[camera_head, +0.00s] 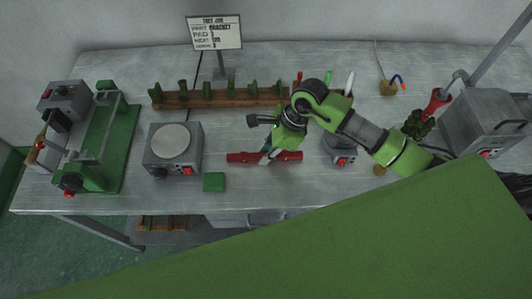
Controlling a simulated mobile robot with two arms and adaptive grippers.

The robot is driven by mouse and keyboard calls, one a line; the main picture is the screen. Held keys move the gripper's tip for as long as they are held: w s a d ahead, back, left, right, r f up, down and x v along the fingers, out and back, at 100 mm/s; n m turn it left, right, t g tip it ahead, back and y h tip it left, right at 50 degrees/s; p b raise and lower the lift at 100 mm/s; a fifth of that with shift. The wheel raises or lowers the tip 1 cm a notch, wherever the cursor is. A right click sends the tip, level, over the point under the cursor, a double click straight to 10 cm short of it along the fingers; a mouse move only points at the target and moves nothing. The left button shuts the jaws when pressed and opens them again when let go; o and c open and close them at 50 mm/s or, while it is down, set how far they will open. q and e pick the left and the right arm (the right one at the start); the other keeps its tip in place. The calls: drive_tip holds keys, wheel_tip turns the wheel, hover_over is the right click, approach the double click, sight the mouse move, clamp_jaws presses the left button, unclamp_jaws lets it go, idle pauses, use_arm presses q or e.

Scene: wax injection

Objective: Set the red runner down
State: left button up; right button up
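The red runner (240,157) is a short red bar lying left to right near the front middle of the workbench (215,215). My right gripper (267,154) comes down over the middle of the runner from above, its arm reaching in from the right. Its fingers look closed on the bar and hide a small part of it. The runner is level and at or just above the bench top; I cannot tell whether it touches. My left gripper is not in view.
A grey device with a round plate (172,142) and a small green block (214,182) stand left of the runner. Behind is a wooden rack (230,96) with green pieces. A small grey device (343,157) stands close on the right. The front strip of bench is clear.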

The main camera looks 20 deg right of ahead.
drive_tip(key=shift+o, duration=0.6)
drive_tip(key=shift+s+f, duration=0.15)
drive_tip(key=shift+f, duration=0.1)
drive_tip(key=shift+r, duration=0.1)
drive_tip(key=shift+r+p, duration=0.25)
drive_tip(key=shift+p, duration=0.1)
drive_tip(key=shift+d+r, duration=0.2)
drive_tip(key=shift+r, duration=0.05)
drive_tip(key=w+b+v, duration=0.1)
drive_tip(key=b+v, duration=0.1)
drive_tip(key=v, duration=0.9)
drive_tip(key=shift+s+r+b, duration=0.3)
drive_tip(key=shift+s+b, duration=0.05)
drive_tip(key=shift+b, duration=0.05)
drive_tip(key=shift+s+f, duration=0.1)
